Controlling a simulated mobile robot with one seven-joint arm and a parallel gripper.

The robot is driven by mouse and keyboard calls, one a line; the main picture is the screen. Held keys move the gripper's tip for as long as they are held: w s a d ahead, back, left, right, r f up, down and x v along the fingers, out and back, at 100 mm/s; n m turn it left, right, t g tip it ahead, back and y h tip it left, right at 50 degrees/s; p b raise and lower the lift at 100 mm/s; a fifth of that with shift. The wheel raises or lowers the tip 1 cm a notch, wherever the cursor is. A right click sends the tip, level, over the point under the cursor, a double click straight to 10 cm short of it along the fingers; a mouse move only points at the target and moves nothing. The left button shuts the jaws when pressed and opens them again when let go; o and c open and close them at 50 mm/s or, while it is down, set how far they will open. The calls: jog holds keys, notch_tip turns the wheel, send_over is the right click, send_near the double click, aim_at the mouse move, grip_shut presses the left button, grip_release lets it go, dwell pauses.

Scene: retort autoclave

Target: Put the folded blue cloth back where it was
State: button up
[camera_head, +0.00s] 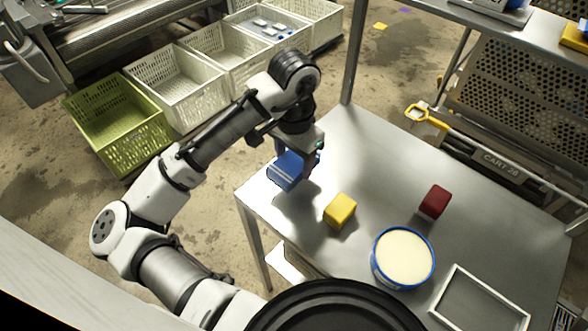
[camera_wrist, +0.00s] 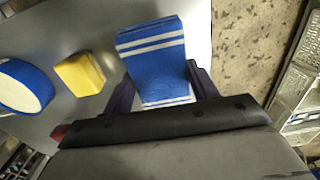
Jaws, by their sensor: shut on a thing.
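The folded blue cloth (camera_head: 286,171) with white stripes is at the left corner of the steel table (camera_head: 385,162) in the head view. It also shows in the wrist view (camera_wrist: 152,50), between the two dark fingers. My gripper (camera_head: 308,160) is shut on the cloth, pointing down over the table corner. In the wrist view my gripper (camera_wrist: 165,88) has one finger on each side of the cloth. I cannot tell whether the cloth touches the table top.
A yellow block (camera_head: 340,211), a dark red block (camera_head: 434,202), a blue-rimmed round tub (camera_head: 403,258) and a white-framed tray (camera_head: 439,312) are on the table. Green (camera_head: 118,125) and white crates (camera_head: 176,88) stand at the upper left. The table's middle and back are clear.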

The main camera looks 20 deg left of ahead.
aim_at(294, 171)
jog(key=shift+f, duration=2.2)
jog(key=shift+f, duration=0.2)
jog(key=o, duration=0.9)
jog(key=shift+o, duration=0.2)
jog(key=shift+r, duration=0.1)
notch_tip(294, 171, up, 12)
jog(key=shift+r, duration=0.15)
